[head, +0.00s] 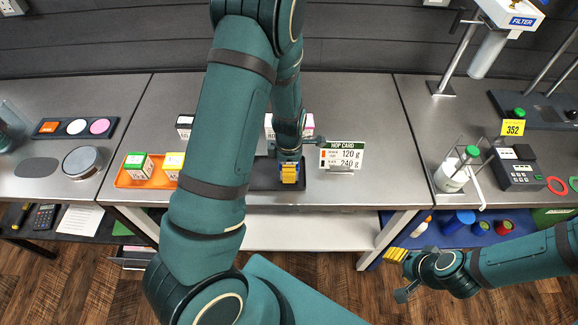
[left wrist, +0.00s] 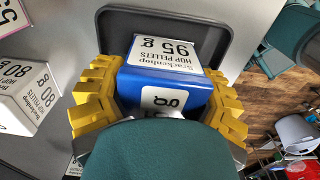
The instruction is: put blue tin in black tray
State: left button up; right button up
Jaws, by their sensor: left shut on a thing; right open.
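My left gripper (head: 290,173) is shut on the blue tin (left wrist: 165,88), which has a white label reading 95 g and sits between the yellow fingers. In the head view the tin is mostly hidden by the gripper. The black tray (head: 262,172) lies on the middle bench under the gripper; its dark rim (left wrist: 125,20) surrounds the tin in the left wrist view. The tin is over or in the tray; I cannot tell whether it touches the bottom. My right gripper (head: 398,256) is open and empty, low at the right in front of the bench.
A hop card sign (head: 342,156) stands right of the black tray. A white box (head: 184,124) stands behind. A blue mat with jars lies on the lower shelf at right.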

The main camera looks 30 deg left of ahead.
pick_arm(q)
jog(key=shift+f, duration=0.1)
jog(key=o, duration=1.3)
